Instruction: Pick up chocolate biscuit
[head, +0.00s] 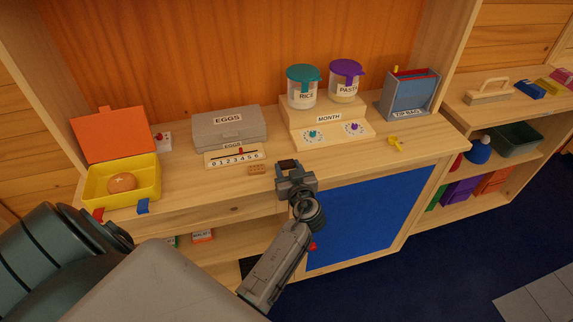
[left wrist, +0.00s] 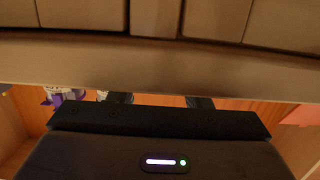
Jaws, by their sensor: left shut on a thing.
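The chocolate biscuit (head: 288,163) is a small dark brown block at the tip of my left gripper (head: 290,174), over the front part of the wooden counter (head: 330,157). My left gripper is shut on it; the fingers cover part of its near side. A lighter tan biscuit (head: 257,170) lies on the counter just left of the gripper. In the left wrist view the dark gripper body (left wrist: 160,125) fills the lower part, and I cannot make out the biscuit there. My right gripper is not in view.
Behind stand a grey EGGS box (head: 230,128), a number slider (head: 233,158) and a MONTH stand (head: 330,130) with the rice jar (head: 303,90) and pasta jar (head: 346,82). A yellow lunch box (head: 122,186) is left. A yellow clip (head: 396,142) lies right.

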